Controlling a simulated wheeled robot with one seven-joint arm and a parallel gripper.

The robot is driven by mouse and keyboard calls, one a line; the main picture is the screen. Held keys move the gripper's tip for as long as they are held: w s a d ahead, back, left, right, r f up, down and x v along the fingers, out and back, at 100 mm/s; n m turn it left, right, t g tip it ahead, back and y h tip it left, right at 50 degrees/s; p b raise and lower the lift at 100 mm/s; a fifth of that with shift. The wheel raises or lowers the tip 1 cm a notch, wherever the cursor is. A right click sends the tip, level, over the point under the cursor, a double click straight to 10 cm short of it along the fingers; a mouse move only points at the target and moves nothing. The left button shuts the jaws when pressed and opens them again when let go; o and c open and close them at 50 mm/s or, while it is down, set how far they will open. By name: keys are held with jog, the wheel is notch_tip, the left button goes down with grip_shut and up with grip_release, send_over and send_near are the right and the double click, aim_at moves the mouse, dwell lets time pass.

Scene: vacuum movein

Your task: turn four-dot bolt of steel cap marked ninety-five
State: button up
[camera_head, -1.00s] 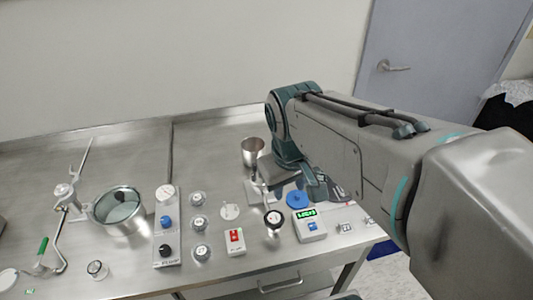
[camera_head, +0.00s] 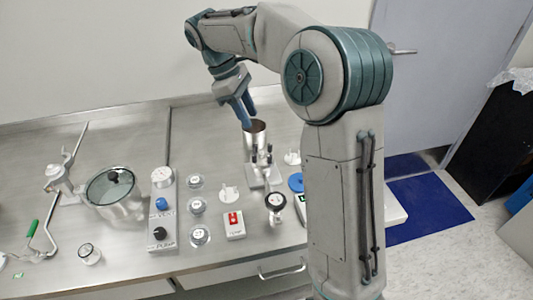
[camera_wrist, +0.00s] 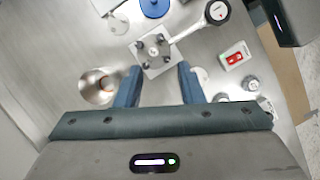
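A square steel plate with several dark upright bolts (camera_wrist: 155,52) lies ahead of my fingers in the wrist view; it also shows in the head view (camera_head: 262,178). This looks like the steel cap; its marking and the bolts' dots are too small to read. A tool with a steel shaft and a round dial (camera_wrist: 217,12) reaches from the plate's edge; its dial also shows in the head view (camera_head: 275,201). My gripper (camera_wrist: 159,82) is open and empty, fingers apart. In the head view my gripper (camera_head: 246,112) hangs above and behind the plate, near a steel cup (camera_head: 255,133).
A red-switch box (camera_head: 234,225), several small round labelled pieces (camera_head: 197,207), a knob panel (camera_head: 162,222) and a lidded pot (camera_head: 116,200) stand left of the plate. A blue disc (camera_head: 296,182) lies to its right.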

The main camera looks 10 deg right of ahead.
aim_at(269, 154)
jog(key=x, duration=1.3)
jog(key=shift+d+f, duration=0.1)
jog(key=shift+f, duration=0.1)
jog(key=shift+c, duration=0.3)
grip_shut()
